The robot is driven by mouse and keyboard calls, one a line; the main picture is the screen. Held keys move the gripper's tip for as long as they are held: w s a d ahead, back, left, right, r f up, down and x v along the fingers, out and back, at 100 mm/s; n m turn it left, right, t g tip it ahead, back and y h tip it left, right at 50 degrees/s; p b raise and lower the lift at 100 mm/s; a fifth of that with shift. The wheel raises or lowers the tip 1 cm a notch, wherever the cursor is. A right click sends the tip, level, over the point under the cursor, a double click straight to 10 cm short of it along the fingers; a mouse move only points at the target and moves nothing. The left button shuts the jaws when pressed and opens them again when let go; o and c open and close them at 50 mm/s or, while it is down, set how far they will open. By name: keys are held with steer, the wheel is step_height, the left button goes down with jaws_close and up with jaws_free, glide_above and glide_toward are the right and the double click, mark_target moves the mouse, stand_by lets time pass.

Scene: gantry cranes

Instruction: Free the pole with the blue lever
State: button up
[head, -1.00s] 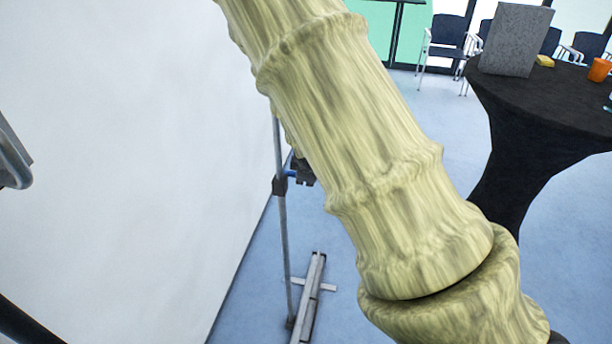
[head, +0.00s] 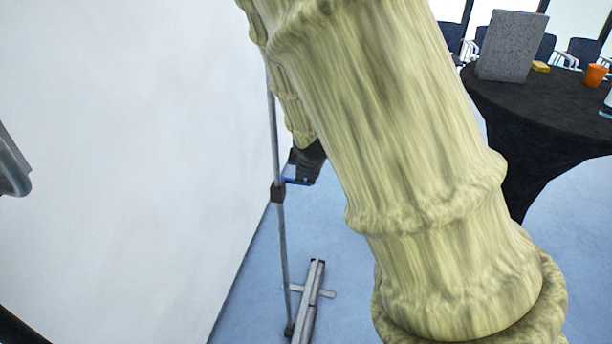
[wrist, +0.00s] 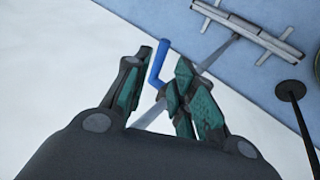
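The grey pole (head: 282,240) stands upright beside the white wall, with a dark clamp collar (head: 277,191) partway up. The blue lever (head: 296,181) sticks out to the right of the collar. My gripper (head: 304,170) is at the lever, partly hidden by my arm in the head view. In the wrist view, the two green-and-black fingers of my gripper (wrist: 163,68) are apart. The blue lever (wrist: 158,62) shows between them, closer to the left finger. The pole (wrist: 217,54) passes behind the right finger. I cannot tell whether a finger touches the lever.
The pole's grey foot (head: 311,300) lies on the blue floor. The white wall (head: 120,150) rises close on the left. A black-covered table (head: 545,115) on the right bears a grey block (head: 512,46) and an orange cup (head: 595,76). A round dark base (wrist: 290,90) shows at the wrist view's right.

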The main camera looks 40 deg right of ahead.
steer(key=shift+s+a+r, duration=0.2)
steer(key=shift+s+r, duration=0.15)
steer(key=shift+r, duration=0.15)
steer(key=shift+f, duration=0.1)
steer(key=s+a+f+m+g+y+b, duration=0.1)
steer(key=s+a+f, duration=0.25)
steer(key=f, duration=0.45)
steer(key=s+a+f+m+g, duration=0.1)
steer(key=s+a+f+m, duration=0.2)
steer(key=f, duration=0.5)
steer(key=s+a+f+g+y+b, duration=0.1)
steer(key=s+a+f, duration=0.25)
steer(key=f, duration=0.55)
steer(key=s+a+f+m+g, duration=0.1)
steer(key=s+a+f, duration=0.3)
steer(key=s+f, duration=0.4)
steer(key=s+a+f+m+g+y+b, duration=0.1)
steer(key=s+a+f+m, duration=0.3)
steer(key=s+f, duration=0.4)
steer(key=s+g, duration=0.1)
steer(key=s, duration=0.4)
steer(key=shift+m+b, duration=0.3)
